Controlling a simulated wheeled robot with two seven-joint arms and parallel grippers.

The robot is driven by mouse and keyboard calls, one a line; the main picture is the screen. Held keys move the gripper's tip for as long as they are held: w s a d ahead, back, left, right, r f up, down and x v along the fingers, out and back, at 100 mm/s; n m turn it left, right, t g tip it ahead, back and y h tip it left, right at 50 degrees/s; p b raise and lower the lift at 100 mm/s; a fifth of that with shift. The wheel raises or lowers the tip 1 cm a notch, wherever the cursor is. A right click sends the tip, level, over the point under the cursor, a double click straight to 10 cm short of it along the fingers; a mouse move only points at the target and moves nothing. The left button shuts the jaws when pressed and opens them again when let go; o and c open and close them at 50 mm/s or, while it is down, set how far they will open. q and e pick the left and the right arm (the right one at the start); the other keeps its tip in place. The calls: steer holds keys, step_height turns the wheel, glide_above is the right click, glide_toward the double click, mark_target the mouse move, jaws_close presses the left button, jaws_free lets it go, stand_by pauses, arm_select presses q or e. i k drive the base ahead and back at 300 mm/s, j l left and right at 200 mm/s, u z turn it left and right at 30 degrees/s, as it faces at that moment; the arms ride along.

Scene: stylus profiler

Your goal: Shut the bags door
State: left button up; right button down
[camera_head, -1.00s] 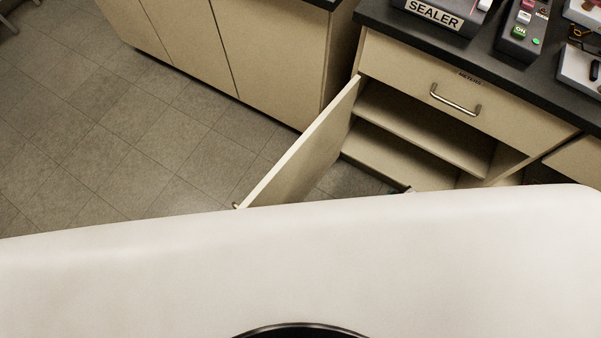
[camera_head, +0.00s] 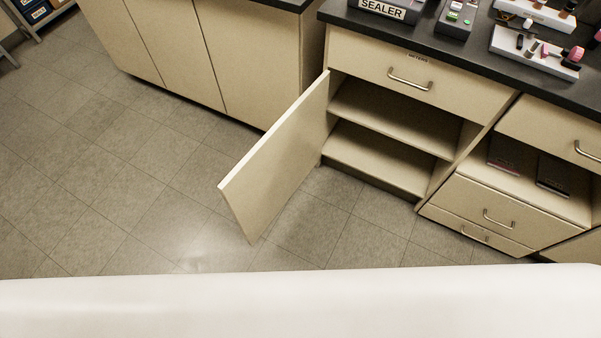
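An open cabinet door (camera_head: 277,158) stands swung out from the left side of a lower cabinet, under a drawer labelled METERS (camera_head: 420,72). I cannot read any label on the door. The cabinet's inside shows a middle shelf (camera_head: 395,117) and a bottom shelf (camera_head: 375,160), and both look empty. The door's outer face and its handle are turned away from view. Neither of my grippers shows in the view.
A long closed cabinet (camera_head: 190,55) stands at the left. The dark counter (camera_head: 465,52) carries a SEALER device (camera_head: 384,9) and small items. Drawers and an open nook with books (camera_head: 530,170) are at the right. The tiled floor (camera_head: 130,190) in front is clear.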

mark_target(258, 187)
steer(key=j+z, duration=0.1)
steer(key=z, duration=0.4)
steer(key=j+z, duration=0.15)
steer(key=z, duration=0.3)
steer(key=j+z, duration=0.15)
steer(key=z, duration=0.35)
steer(key=j+z, duration=0.15)
steer(key=z, duration=0.3)
steer(key=k+j, duration=0.15)
steer(key=j, duration=0.25)
steer(key=k+j, duration=0.1)
steer(key=j, duration=0.3)
steer(key=k+j, duration=0.15)
steer(key=j, duration=0.25)
steer(key=k+j, duration=0.1)
steer(key=j, duration=0.35)
steer(key=k+j, duration=0.15)
steer(key=j, duration=0.25)
steer(key=k+j+z, duration=0.1)
steer(key=j, duration=0.3)
steer(key=k+j, duration=0.1)
steer(key=k+u, duration=0.2)
steer(key=u, duration=0.15)
